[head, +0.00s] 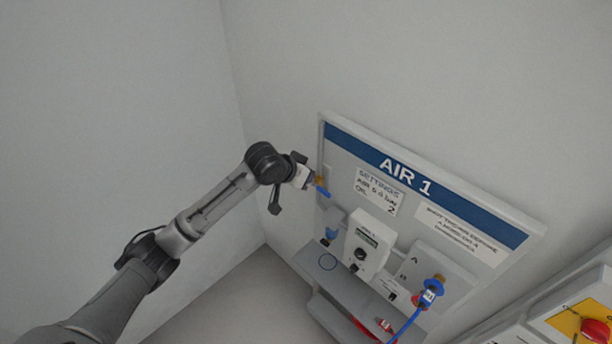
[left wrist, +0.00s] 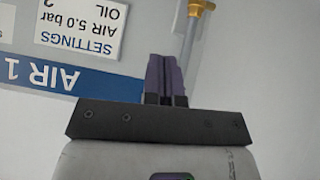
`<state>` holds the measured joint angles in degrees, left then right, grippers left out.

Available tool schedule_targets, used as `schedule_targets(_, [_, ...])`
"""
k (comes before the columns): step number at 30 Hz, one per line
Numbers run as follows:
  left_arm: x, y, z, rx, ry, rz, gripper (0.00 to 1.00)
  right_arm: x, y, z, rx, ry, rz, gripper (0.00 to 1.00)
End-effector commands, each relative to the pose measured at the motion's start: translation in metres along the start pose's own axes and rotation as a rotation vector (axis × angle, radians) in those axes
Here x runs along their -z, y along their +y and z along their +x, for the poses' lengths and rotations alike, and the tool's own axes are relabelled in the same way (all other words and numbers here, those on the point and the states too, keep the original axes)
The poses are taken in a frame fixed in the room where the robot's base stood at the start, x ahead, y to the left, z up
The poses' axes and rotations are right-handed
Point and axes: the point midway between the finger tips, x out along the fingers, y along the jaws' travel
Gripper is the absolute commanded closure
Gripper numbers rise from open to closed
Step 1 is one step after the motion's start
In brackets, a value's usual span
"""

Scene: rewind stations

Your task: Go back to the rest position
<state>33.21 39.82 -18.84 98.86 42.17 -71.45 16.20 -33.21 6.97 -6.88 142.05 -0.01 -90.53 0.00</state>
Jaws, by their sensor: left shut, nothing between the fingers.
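My left arm reaches in from the left of the head view. My right gripper is not in view.
The panel carries a settings card (head: 377,191), a white unit with a display (head: 366,246) and a blue connector with a hose (head: 432,290). A grey shelf (head: 322,268) juts out below. A yellow plate with a red knob (head: 594,331) is at lower right. The left wall area is clear.

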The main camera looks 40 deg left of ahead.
Motion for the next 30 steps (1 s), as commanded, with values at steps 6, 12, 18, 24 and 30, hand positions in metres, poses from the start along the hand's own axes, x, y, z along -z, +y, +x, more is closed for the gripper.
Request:
schedule_targets(6, [0.0, 0.0, 0.0, 0.0, 0.0, 0.0, 1.0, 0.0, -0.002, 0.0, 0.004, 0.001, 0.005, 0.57])
schedule_targets(12, [0.0, 0.0, 0.0, 0.0, 0.0, 0.0, 1.0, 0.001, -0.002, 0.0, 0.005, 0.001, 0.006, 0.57])
schedule_targets(18, [-0.001, 0.0, 0.0, 0.001, -0.004, 0.024, 1.0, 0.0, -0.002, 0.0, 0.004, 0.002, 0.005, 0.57])
schedule_targets(24, [-0.002, -0.01, -0.015, 0.139, -0.043, 0.217, 1.0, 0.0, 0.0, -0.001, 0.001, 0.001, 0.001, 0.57])
schedule_targets(30, [0.026, 0.013, -0.067, 0.299, 0.072, 0.398, 1.0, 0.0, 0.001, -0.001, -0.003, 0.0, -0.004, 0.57])
